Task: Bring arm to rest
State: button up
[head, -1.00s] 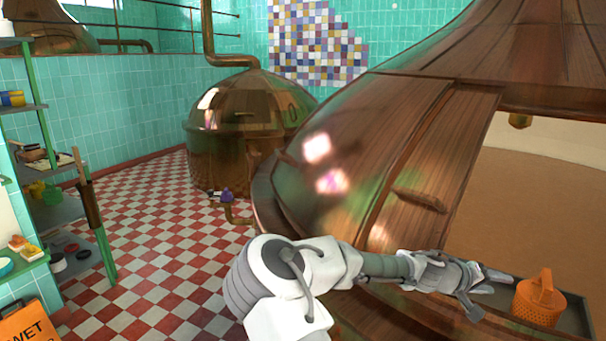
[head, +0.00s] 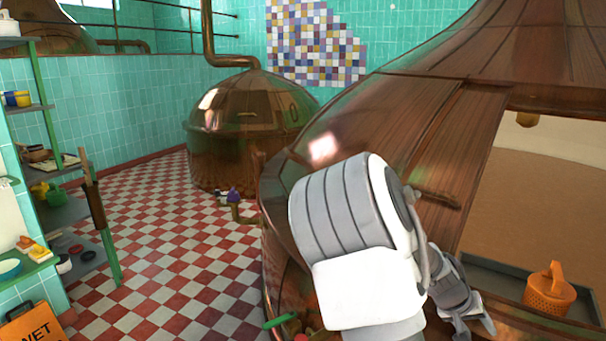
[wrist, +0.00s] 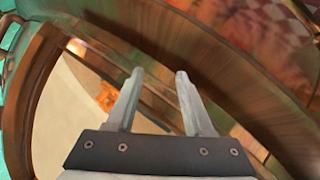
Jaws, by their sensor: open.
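My gripper (wrist: 155,90) is open and empty in the wrist view, its two fingers apart with nothing between them. Behind the fingers is the curved copper kettle (wrist: 240,90). In the head view my gripper (head: 474,326) is low, at the right of my folded arm, in front of the large copper kettle (head: 400,125). My arm's grey and white links hide part of the kettle's rim.
An orange perforated pot (head: 549,294) stands on a grey tray (head: 490,269) right of my gripper. A second copper kettle (head: 240,120) stands farther back. Shelves (head: 70,215) and an orange wet-floor sign (head: 38,325) are at left.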

jog(key=s+a+r+n+t+y, duration=0.1)
jog(key=s+a+r+y, duration=0.25)
jog(key=a, duration=0.45)
jog(key=s+a+r+t+y, duration=0.1)
jog(key=s+a+r+y, duration=0.15)
jog(key=a+r, duration=0.4)
jog(key=s+a+r+n+t+y, duration=0.1)
jog(key=s+a+r+n, duration=0.1)
jog(key=s+a+r, duration=0.3)
jog(key=s+a+r+n+t+y, duration=0.1)
jog(key=s+a+r+n+t, duration=0.1)
jog(key=s+a, duration=0.45)
notch_tip(320, 180, up, 13)
jog(key=p, duration=1.2)
jog(key=shift+a+f, duration=0.15)
jog(key=shift+a, duration=0.15)
jog(key=shift+s, duration=0.25)
